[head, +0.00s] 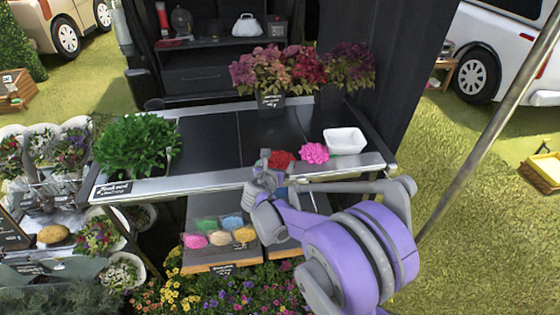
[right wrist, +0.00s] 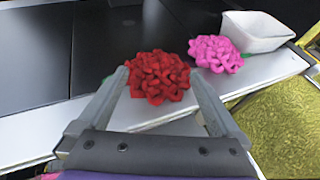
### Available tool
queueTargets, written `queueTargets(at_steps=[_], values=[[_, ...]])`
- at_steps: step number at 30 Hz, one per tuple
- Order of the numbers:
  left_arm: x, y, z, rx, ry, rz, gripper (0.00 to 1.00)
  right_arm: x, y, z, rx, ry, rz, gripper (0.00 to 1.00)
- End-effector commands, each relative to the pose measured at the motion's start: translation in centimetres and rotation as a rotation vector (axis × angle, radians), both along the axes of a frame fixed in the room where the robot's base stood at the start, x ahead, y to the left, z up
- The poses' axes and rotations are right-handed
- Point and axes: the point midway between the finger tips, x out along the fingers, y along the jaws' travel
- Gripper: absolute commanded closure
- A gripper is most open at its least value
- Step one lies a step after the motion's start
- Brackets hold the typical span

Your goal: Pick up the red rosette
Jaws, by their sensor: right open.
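The red rosette (right wrist: 158,77) lies on the light front edge of the table, between the tips of my right gripper (right wrist: 160,80) in the right wrist view. The fingers are apart, one on each side of the rosette; I cannot tell whether they touch it. In the head view the red rosette (head: 282,160) is partly hidden by my right gripper (head: 268,160). My left gripper does not show in either view.
A pink rosette (head: 315,153) lies just right of the red one. A white square bowl (head: 345,141) stands behind it. Green leafy plants (head: 137,145) are at the table's left, flowering pots (head: 272,72) at its back. The dark table top (head: 240,130) is bare in the middle.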

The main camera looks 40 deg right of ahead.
Motion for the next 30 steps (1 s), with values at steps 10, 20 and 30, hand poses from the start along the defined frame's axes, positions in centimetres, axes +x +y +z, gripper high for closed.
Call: queueTargets(at_steps=[10, 20, 30], values=[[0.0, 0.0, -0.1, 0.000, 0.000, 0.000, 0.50, 2.5, -2.8, -1.7, 0.001, -0.001, 0.000, 0.00], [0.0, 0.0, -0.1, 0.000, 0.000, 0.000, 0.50, 2.4, -2.8, -1.7, 0.001, -0.001, 0.001, 0.22], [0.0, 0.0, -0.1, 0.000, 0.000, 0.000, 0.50, 2.4, -2.8, -1.7, 0.001, -0.001, 0.001, 0.78]])
